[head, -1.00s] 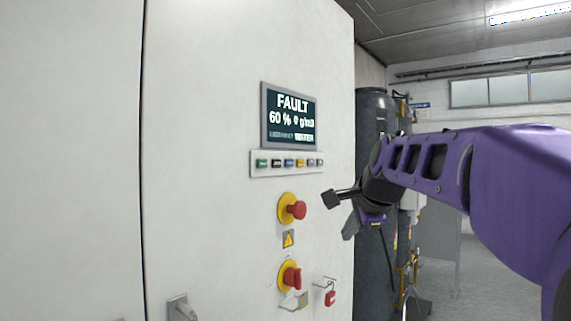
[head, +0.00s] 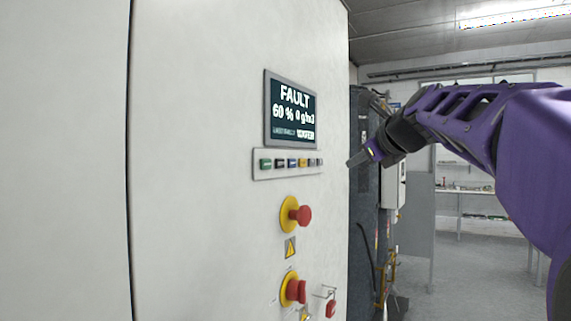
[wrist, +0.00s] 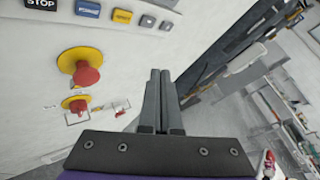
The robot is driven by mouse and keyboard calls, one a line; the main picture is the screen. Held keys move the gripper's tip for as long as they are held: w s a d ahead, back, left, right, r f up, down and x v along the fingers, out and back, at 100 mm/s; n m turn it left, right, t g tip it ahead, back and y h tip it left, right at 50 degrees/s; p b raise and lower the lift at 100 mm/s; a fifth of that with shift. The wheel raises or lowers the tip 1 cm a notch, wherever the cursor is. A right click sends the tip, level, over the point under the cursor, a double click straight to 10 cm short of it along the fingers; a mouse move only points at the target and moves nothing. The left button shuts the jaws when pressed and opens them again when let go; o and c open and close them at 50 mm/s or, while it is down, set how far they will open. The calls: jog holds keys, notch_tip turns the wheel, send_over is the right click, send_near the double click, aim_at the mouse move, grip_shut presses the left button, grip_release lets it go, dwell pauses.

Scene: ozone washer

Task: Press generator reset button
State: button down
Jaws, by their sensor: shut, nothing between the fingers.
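The button strip (head: 288,176) is on the white cabinet front, below a screen that reads FAULT. It has a green, a black, a blue, a yellow (head: 303,162) and grey buttons. In the wrist view the yellow button (wrist: 122,16) carries small lettering that looks like RESET, with the blue button (wrist: 88,9) to its left and grey buttons to its right. My gripper (head: 352,162) is shut and empty, to the right of the strip and apart from it. In the wrist view its fingertips (wrist: 158,73) lie together below the grey buttons.
Below the strip are two red mushroom knobs on yellow discs, the upper knob (head: 304,215) and the lower knob (head: 297,291). A red padlock (head: 331,309) hangs nearby. A dark tank (head: 364,210) stands beyond the cabinet edge. Open floor lies to the right.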

aim_at(306, 166)
jog(key=shift+a, duration=0.1)
jog(key=w+a+p, duration=0.3)
jog(key=w+a, duration=0.2)
jog(key=a, duration=0.2)
jog(key=shift+p, duration=0.3)
jog(key=shift+a, duration=0.15)
dwell(2.0)
jog(key=shift+w+a, duration=0.15)
jog(key=shift+a, duration=0.1)
jog(key=shift+w+a, duration=0.25)
jog(key=shift+a, duration=0.1)
dwell(0.6)
jog(key=shift+s+d, duration=0.1)
jog(key=shift+d, duration=0.05)
dwell(0.3)
jog(key=shift+s+d+b, duration=0.35)
jog(key=shift+d, duration=0.15)
jog(key=shift+d, duration=0.1)
